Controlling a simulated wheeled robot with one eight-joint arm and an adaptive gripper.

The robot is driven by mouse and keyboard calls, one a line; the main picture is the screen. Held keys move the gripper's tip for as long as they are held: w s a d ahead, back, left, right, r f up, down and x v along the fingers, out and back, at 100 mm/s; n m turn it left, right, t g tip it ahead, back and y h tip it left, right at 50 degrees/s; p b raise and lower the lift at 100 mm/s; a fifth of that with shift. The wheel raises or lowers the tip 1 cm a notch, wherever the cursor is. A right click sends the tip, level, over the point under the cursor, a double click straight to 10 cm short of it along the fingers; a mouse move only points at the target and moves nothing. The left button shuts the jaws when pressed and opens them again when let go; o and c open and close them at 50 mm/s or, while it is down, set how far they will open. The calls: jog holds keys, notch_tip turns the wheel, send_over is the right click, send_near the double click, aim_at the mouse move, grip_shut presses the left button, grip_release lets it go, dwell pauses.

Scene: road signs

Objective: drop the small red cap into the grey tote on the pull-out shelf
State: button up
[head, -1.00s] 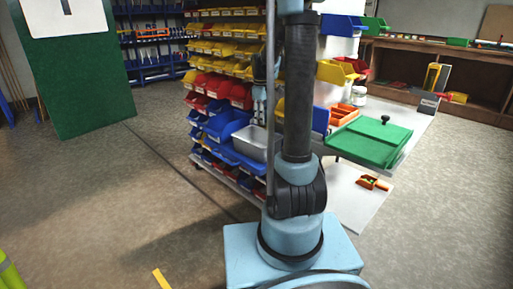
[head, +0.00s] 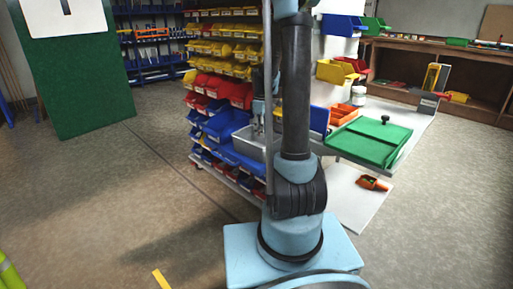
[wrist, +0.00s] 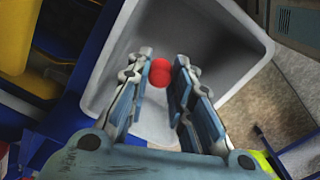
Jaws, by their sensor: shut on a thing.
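The grey tote (head: 250,146) stands on the shelf at the front of the bin rack, partly hidden behind my arm in the head view. In the wrist view its pale rim (wrist: 108,62) and walls surround my fingers, and its inside looks empty apart from shadow. My gripper (wrist: 164,66) is shut on the small red cap (wrist: 159,73), which shows between the fingertips with the tote's interior beyond it. In the head view my gripper (head: 259,124) points down at the tote; the cap is not visible there.
Blue bins (head: 226,124) and red bins (head: 236,93) crowd the rack beside and above the tote. A green board with a black knob (head: 372,142) lies to the right of my arm. Open floor (head: 130,200) lies to the left.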

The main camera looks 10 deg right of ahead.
jog(key=o, duration=0.7)
jog(key=shift+r, duration=0.1)
notch_tip(320, 180, up, 12)
jog(key=shift+f, duration=0.15)
dwell(0.4)
